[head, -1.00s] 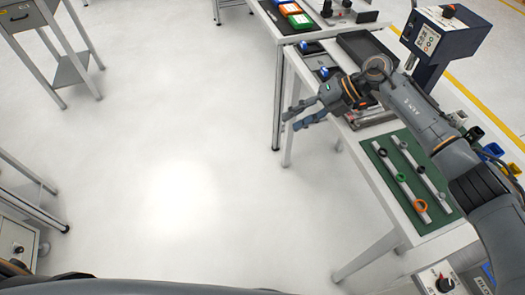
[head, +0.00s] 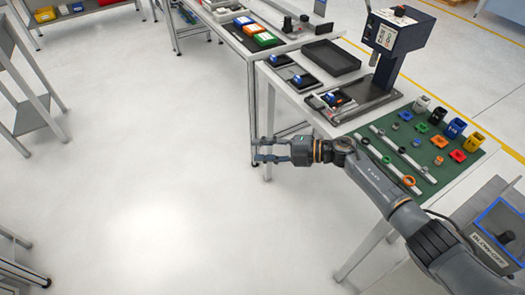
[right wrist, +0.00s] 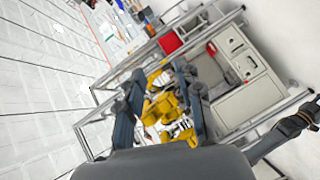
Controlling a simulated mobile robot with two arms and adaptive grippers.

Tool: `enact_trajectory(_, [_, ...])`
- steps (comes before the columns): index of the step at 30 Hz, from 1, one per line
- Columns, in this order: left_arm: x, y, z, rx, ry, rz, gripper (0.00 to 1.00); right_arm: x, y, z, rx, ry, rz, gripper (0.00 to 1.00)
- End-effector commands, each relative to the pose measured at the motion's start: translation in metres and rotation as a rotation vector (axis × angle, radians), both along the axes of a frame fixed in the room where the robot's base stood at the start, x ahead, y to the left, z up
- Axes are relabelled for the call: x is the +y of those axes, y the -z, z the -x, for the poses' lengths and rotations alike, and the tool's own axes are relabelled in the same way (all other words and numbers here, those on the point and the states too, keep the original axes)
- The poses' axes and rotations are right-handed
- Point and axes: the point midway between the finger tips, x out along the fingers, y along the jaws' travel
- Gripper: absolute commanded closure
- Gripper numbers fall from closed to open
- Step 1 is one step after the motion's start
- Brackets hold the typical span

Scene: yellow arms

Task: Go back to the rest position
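My right gripper (head: 257,150) is in the middle of the head view, over the bare floor left of the workbench. Its two fingers are apart with nothing between them. In the right wrist view its fingers (right wrist: 160,112) stand wide apart, and yellow machinery shows far behind them. My right arm reaches in from the lower right, above the bench's front edge. A dark arm end at the right edge of the right wrist view seems to be my left gripper (right wrist: 300,118); it is too small to tell its finger state. The head view does not show my left arm.
The workbench carries a green mat (head: 405,125) with rails, rings and coloured blocks. Behind it are a press (head: 393,45) and a black tray (head: 330,57). A blow-off box (head: 490,240) is at the lower right. A grey stand (head: 35,110) is at the left. The floor between is clear.

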Motion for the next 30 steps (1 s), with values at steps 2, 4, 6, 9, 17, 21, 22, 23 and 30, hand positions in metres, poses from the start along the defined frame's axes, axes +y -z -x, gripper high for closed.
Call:
enact_trajectory(2, [0.0, 0.0, 0.0, 0.0, 0.0, 0.0, 0.6, 0.0, 0.0, 0.0, -0.001, -0.001, 0.001, 0.64])
enact_trajectory(4, [0.0, 0.0, 0.0, 0.0, 0.0, 0.0, 0.6, 0.0, 0.0, 0.0, -0.001, -0.001, 0.001, 0.64])
enact_trajectory(6, [0.0, 0.0, 0.0, 0.0, 0.0, 0.0, 0.6, 0.0, 0.0, 0.0, 0.0, -0.002, 0.0, 0.64])
enact_trajectory(9, [0.0, 0.0, 0.0, 0.0, 0.0, 0.0, 0.6, 0.0, 0.003, 0.0, 0.008, 0.01, -0.007, 0.64])
enact_trajectory(17, [0.0, 0.0, 0.0, 0.0, 0.0, 0.0, 0.6, -0.043, 0.103, -0.005, 0.309, 0.461, -0.202, 0.64])
enact_trajectory(21, [-0.001, 0.0, 0.0, -0.001, 0.0, 0.0, 0.6, -0.092, 0.193, 0.019, 0.535, 0.791, -0.253, 0.64])
enact_trajectory(22, [-0.001, 0.0, 0.0, -0.001, 0.0, 0.0, 0.6, -0.103, 0.212, 0.028, 0.58, 0.851, -0.252, 0.64])
enact_trajectory(23, [-0.001, 0.0, 0.0, -0.001, 0.0, 0.0, 0.6, -0.112, 0.231, 0.038, 0.625, 0.911, -0.252, 0.64])
enact_trajectory(30, [-0.001, 0.0, 0.0, -0.001, 0.0, 0.001, 0.6, -0.178, 0.36, 0.152, 0.96, 1.316, -0.183, 0.64])
